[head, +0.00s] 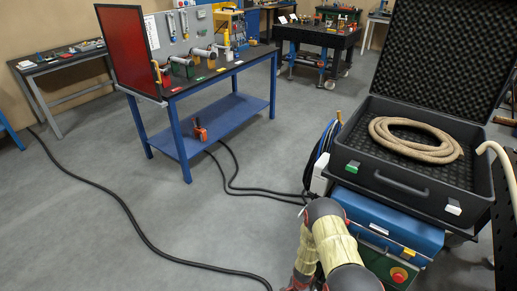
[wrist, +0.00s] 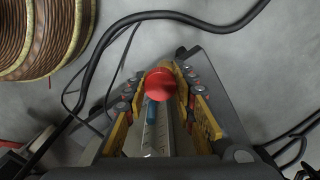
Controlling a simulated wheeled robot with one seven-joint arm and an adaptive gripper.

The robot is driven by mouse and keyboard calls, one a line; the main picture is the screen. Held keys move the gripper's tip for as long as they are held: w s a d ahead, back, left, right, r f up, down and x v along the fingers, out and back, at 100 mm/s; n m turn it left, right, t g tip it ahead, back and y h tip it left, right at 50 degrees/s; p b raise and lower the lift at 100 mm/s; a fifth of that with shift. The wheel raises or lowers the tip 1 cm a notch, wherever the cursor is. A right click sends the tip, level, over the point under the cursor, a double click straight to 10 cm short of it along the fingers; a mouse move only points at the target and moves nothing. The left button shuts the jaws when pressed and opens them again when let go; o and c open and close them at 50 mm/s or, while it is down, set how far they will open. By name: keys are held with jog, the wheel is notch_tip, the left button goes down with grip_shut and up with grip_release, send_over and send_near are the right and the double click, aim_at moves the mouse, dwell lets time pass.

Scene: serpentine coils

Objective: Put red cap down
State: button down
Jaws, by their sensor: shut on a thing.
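The red cap (wrist: 160,84) is round and glossy and sits between the fingertips in the wrist view. My gripper (wrist: 164,96) is shut on it, with a yellow and dark finger on each side. A short blue piece (wrist: 152,112) shows just below the cap in the picture, beside a pale strip with marks (wrist: 158,138). I cannot tell what these belong to. My gripper and the cap cannot be made out in the head view.
Brown wound coils (wrist: 35,38) and black cables (wrist: 215,25) lie around my gripper over grey floor. In the head view, an open black case (head: 375,180) holds a beige hose coil (head: 415,140). A blue workbench (head: 215,128) stands left; cables cross the otherwise open floor.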

jog(key=shift+s+a+r+n, duration=1)
jog(key=shift+s+r+n, duration=1.3)
jog(key=shift+r+n, duration=2.7)
jog(key=w+d+r+n, duration=0.1)
jog(key=w+r, duration=0.1)
jog(key=r, duration=0.9)
jog(key=w+r+n, duration=0.1)
jog(key=w+r, duration=0.2)
jog(key=r, duration=0.7)
jog(key=w+d+r+n, duration=0.1)
jog(key=w+r, duration=0.2)
jog(key=r, duration=0.8)
jog(key=shift+d+r+n, duration=0.3)
jog(key=shift+r, duration=0.05)
jog(key=shift+w, duration=0.1)
